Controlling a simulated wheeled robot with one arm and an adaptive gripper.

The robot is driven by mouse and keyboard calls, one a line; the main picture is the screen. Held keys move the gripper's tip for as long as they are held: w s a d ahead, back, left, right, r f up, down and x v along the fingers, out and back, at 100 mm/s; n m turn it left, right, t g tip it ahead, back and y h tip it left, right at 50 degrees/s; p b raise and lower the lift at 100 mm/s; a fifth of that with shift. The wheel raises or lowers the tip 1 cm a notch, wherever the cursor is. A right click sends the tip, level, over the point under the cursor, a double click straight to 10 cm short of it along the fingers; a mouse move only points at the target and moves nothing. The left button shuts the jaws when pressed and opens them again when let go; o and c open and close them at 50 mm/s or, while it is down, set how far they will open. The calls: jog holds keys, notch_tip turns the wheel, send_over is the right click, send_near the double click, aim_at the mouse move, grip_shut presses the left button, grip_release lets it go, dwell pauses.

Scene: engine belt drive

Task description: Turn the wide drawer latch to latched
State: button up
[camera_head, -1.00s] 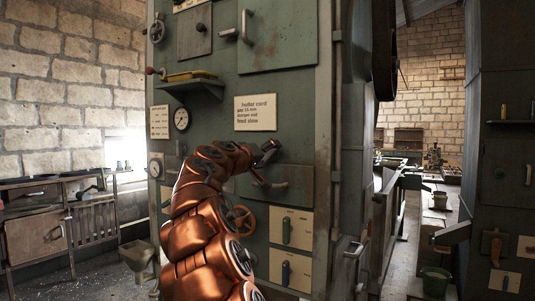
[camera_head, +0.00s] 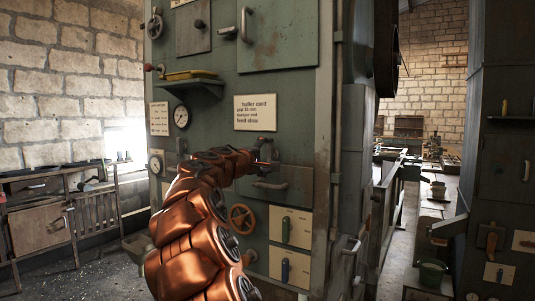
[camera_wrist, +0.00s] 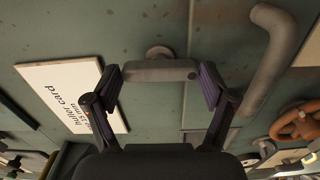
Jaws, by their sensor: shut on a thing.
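The latch (camera_wrist: 160,72) is a short grey bar on a round pivot on the green cabinet front. In the wrist view it lies crosswise between the two fingertips of my gripper (camera_wrist: 160,84), which touch its ends. My gripper is shut on it. In the head view my gripper (camera_head: 267,153) is at the cabinet front, below the white label; the latch is mostly hidden there by my gripper and arm. The wide drawer's curved grey handle (camera_head: 270,185) is just below my gripper; it also shows at the right of the wrist view (camera_wrist: 275,50).
The white label (camera_head: 255,113) is above my gripper. A shelf (camera_head: 190,87) and gauge (camera_head: 181,116) are at upper left.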

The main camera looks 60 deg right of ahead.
dwell(0.4)
jog(key=o, duration=1)
jog(key=shift+a, duration=0.1)
jog(key=a, duration=1.1)
jog(key=shift+s+a, duration=0.2)
jog(key=shift+a, duration=0.2)
